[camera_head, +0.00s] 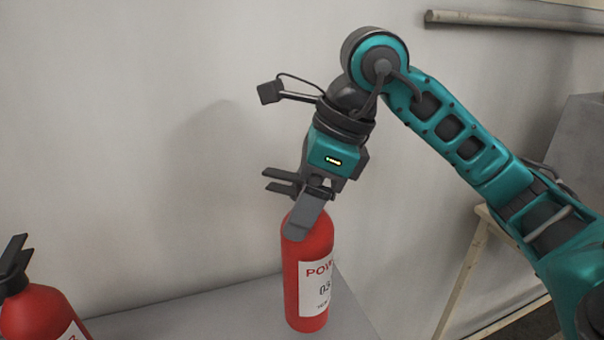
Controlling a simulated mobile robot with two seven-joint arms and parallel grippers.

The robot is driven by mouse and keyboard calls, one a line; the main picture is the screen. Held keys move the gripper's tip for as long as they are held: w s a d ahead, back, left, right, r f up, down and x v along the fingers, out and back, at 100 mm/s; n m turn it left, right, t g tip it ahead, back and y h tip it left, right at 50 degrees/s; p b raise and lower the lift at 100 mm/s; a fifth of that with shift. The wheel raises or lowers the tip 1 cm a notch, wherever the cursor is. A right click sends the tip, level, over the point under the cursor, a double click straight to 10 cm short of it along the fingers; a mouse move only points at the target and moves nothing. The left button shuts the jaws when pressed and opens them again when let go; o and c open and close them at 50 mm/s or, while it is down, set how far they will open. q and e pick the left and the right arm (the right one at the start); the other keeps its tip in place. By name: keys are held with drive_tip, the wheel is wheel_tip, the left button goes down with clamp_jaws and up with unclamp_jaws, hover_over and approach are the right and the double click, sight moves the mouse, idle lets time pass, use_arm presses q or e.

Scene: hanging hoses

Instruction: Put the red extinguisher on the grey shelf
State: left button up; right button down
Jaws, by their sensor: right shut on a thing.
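A red extinguisher (304,270) with a white label stands upright, over or on the grey shelf surface (215,312); I cannot tell whether its base touches it. My right gripper (303,218) comes down from above and is shut on the extinguisher's top. The gripper hides part of the neck, and a black handle sticks out to the left of it. A second red extinguisher (38,312) with a black handle is at the lower left, cut off by the frame. My left gripper is not in view.
A plain pale wall (130,120) stands close behind. A grey pipe (510,20) runs along it at the upper right. A light wooden frame (462,275) and a grey block (580,150) are at the right. The surface between the two extinguishers is clear.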

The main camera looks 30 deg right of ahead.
sight(299, 256)
drive_tip(key=shift+f, duration=0.4)
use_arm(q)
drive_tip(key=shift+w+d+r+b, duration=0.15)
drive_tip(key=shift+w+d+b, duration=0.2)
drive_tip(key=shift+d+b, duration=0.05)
use_arm(e)
wheel_tip(299, 256, down, 3)
drive_tip(key=shift+f, duration=0.15)
drive_tip(key=shift+f, duration=0.1)
unclamp_jaws()
drive_tip(key=shift+f, duration=0.1)
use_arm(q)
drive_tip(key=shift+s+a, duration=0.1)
